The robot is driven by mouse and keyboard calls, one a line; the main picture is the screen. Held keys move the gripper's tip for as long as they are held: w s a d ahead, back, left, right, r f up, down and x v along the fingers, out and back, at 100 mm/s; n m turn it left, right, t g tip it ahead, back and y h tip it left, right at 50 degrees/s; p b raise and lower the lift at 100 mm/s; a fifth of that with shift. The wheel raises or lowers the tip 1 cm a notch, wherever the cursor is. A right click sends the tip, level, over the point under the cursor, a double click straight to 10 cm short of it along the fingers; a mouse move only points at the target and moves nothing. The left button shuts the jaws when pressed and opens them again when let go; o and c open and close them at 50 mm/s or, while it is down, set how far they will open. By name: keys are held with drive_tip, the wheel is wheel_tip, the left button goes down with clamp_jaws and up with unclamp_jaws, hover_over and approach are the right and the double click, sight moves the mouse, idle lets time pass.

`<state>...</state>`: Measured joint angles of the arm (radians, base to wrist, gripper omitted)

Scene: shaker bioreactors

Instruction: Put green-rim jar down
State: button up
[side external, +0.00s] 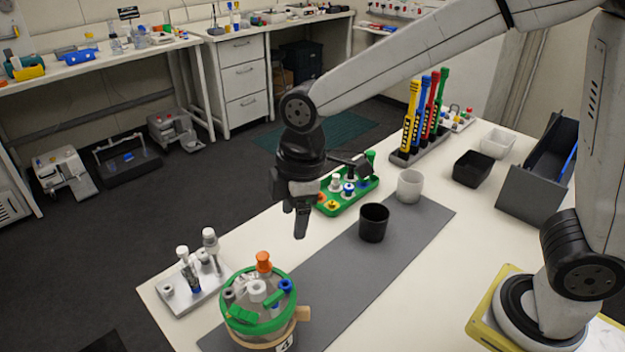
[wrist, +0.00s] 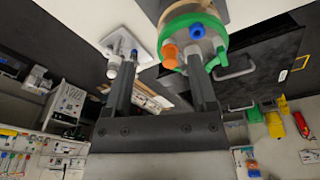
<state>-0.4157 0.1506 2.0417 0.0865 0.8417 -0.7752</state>
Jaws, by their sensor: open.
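The green-rim jar (side external: 243,315) stands upright at the near left end of the table, by the grey mat. Its lid carries an orange cap, a blue cap and white and grey ports, and a tan band with a number tag goes around its side. My gripper (side external: 302,235) is above the table, up and to the right of the jar, apart from it and empty. In the wrist view the jar (wrist: 190,20) shows at the top, partly behind one finger of my open gripper (wrist: 162,68).
A black cup (side external: 373,223) and a white cup (side external: 410,186) stand on the grey mat (side external: 330,275). A green tray (side external: 343,203) lies behind my gripper. Colored pipettes (side external: 425,110) and a black bin (side external: 472,168) are farther back.

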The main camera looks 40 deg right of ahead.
drive_tip(key=s+d+f+m+t, duration=0.1)
drive_tip(key=s+d+f+m, duration=0.2)
drive_tip(key=d+m, duration=0.3)
drive_tip(key=s+d+f+m+h, duration=0.1)
drive_tip(key=s+d+f+m, duration=0.3)
drive_tip(key=d+m, duration=0.3)
drive_tip(key=d+f, duration=0.1)
drive_tip(key=d, duration=0.3)
drive_tip(key=shift+f+t, duration=0.2)
drive_tip(key=shift+t, duration=0.2)
drive_tip(key=shift+a, duration=0.1)
